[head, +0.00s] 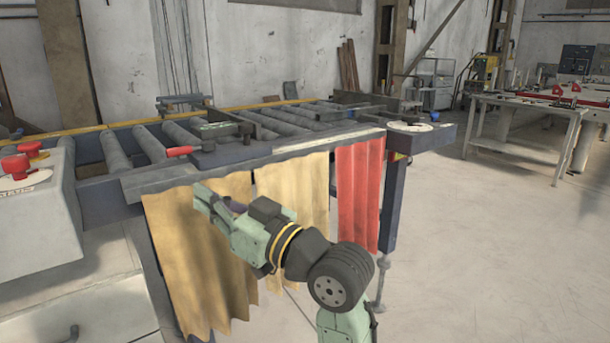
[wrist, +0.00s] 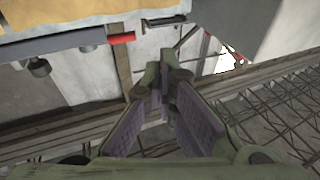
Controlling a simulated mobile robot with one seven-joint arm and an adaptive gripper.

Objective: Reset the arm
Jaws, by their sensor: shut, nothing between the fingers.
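My arm is in the lower middle of the head view, bent, in front of the hanging curtains. My gripper (head: 201,196) points to the upper left, below the front edge of the roller table. In the wrist view the two purple-padded fingers of the gripper (wrist: 163,75) meet at their tips. It is shut, with nothing held between the fingers. The gripper appears clear of the curtains, but the exact gap cannot be told.
The roller table (head: 262,150) stands behind the arm, with a red-handled lever (head: 178,151). Tan (head: 200,260) and red (head: 359,195) curtains hang from it. A grey machine with red knobs (head: 18,167) stands left. Open floor (head: 480,250) lies right, before a workbench (head: 530,110).

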